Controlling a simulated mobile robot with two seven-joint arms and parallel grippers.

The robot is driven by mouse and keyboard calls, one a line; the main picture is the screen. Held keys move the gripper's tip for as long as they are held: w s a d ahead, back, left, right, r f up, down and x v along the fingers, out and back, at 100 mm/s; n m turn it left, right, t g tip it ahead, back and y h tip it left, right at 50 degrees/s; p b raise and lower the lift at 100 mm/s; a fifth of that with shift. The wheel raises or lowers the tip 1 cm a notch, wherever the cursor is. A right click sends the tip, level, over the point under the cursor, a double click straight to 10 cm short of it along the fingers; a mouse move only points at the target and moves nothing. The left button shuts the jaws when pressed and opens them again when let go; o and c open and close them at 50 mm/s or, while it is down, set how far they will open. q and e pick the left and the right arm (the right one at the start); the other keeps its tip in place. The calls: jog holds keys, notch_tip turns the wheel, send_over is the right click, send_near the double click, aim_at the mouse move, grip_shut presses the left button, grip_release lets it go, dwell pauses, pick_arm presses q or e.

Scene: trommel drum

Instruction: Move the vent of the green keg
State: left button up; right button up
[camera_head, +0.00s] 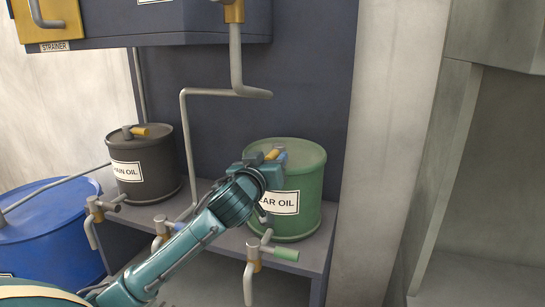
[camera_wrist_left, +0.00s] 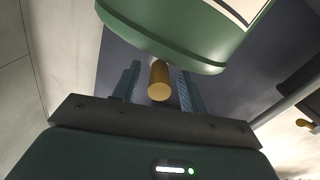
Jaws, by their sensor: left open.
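The green keg (camera_head: 305,205), labelled as gear oil with the first letter covered, stands upright on the grey shelf. Its vent (camera_head: 272,153) is on the lid, with a yellow handle. My left gripper (camera_head: 271,158) is at the lid's front left edge. In the left wrist view, the round yellow end of the vent handle (camera_wrist_left: 159,82) lies between the two open fingers (camera_wrist_left: 158,88), with a gap on each side. The green keg (camera_wrist_left: 170,35) fills the top of that view. My right gripper is in neither view.
A dark keg (camera_head: 145,165) with its own yellow-handled vent stands to the left. Several taps, one green-handled (camera_head: 286,253), hang at the shelf (camera_head: 225,240) front. A bent grey pipe (camera_head: 235,70) comes down behind. A blue drum (camera_head: 45,235) is at far left.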

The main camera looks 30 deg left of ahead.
pick_arm(q)
jog(key=shift+c, duration=0.4)
grip_shut()
